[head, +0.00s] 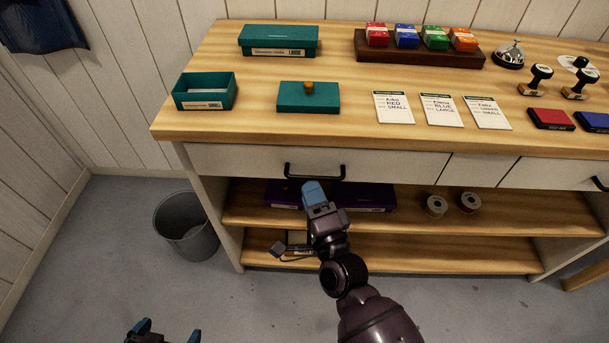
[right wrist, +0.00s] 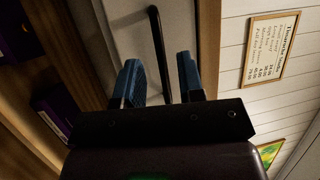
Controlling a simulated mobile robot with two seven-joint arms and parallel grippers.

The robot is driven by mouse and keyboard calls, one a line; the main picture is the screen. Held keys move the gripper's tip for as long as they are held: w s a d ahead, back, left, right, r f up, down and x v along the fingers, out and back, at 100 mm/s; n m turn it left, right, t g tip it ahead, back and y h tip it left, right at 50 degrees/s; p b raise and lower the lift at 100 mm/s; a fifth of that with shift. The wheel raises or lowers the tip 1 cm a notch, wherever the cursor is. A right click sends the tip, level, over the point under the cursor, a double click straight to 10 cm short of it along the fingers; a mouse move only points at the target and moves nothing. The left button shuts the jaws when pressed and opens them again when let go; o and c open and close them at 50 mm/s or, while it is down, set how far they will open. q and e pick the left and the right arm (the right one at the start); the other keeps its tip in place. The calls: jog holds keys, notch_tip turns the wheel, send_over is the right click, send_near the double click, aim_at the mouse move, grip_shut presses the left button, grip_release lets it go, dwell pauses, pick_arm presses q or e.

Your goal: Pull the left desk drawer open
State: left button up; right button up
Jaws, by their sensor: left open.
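The left desk drawer (head: 240,162) has a pale front under the wooden top and looks shut. Its black bar handle (head: 316,179) also shows in the right wrist view (right wrist: 157,45). My right gripper (head: 314,190) is at the handle, partly covering its middle from the head. In the right wrist view its two blue fingers (right wrist: 160,80) are spread, and the bar runs through the gap between them without visible contact. How deep the bar sits between the fingers is unclear. My left gripper (head: 168,332) is open and empty, low at the bottom edge, far from the drawer.
The desktop (head: 250,95) holds teal boxes, cards (head: 394,107), a bell (head: 510,55) and stamps. Open shelves below hold a purple box (head: 370,197) and spools (head: 435,206). A grey bin (head: 186,227) stands left of the desk. The floor in front is clear.

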aim_at(304, 176)
jog(key=shift+x, duration=2.4)
jog(key=shift+c, duration=0.4)
grip_shut()
